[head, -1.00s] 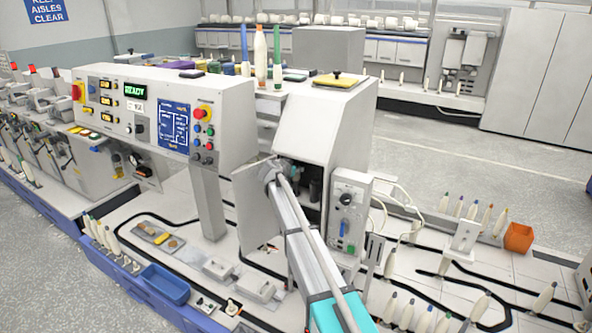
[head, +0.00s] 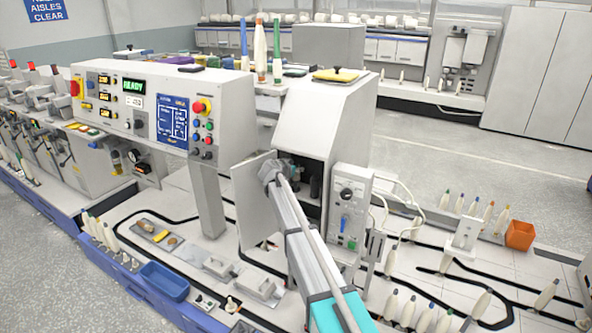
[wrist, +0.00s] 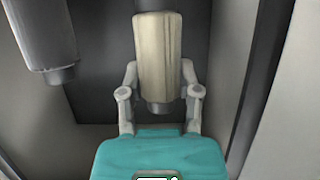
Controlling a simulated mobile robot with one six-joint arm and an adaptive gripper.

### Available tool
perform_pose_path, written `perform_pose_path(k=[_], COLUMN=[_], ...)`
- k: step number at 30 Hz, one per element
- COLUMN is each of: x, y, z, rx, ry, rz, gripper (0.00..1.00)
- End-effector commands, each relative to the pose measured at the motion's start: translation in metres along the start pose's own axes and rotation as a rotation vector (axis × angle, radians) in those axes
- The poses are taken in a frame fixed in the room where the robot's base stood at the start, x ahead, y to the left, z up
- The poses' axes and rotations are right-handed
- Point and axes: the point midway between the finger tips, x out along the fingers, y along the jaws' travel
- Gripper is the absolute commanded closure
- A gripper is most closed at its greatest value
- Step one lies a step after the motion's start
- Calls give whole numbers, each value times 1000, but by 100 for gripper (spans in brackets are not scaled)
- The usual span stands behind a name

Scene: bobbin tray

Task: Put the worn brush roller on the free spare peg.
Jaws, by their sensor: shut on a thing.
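The worn brush roller (wrist: 158,55), a cream, streaked upright cylinder with a grey lower end, is between the fingers of my gripper (wrist: 160,98) in the wrist view. The fingers are shut on it near its lower part. In the head view my arm reaches into the open compartment (head: 312,170) of the white machine housing, and the gripper and roller are mostly hidden there. A grey cylinder (wrist: 45,40) with a narrower lower end hangs at the left in the wrist view, apart from the roller. I cannot make out a free spare peg.
An open door panel (head: 252,200) stands left of the arm, and a control box (head: 348,205) stands right of the compartment. Pale compartment walls (wrist: 220,75) lie close on the right in the wrist view.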

Motion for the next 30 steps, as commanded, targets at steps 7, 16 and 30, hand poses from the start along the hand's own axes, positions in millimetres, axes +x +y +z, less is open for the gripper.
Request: perform_pose_path(k=[7, 16, 30], x=[2, 5, 9], y=[0, 0, 0], z=[6, 12, 21], rx=[0, 0, 0], ry=[0, 0, 0], rz=[0, 0, 0], gripper=[100, 100, 100])
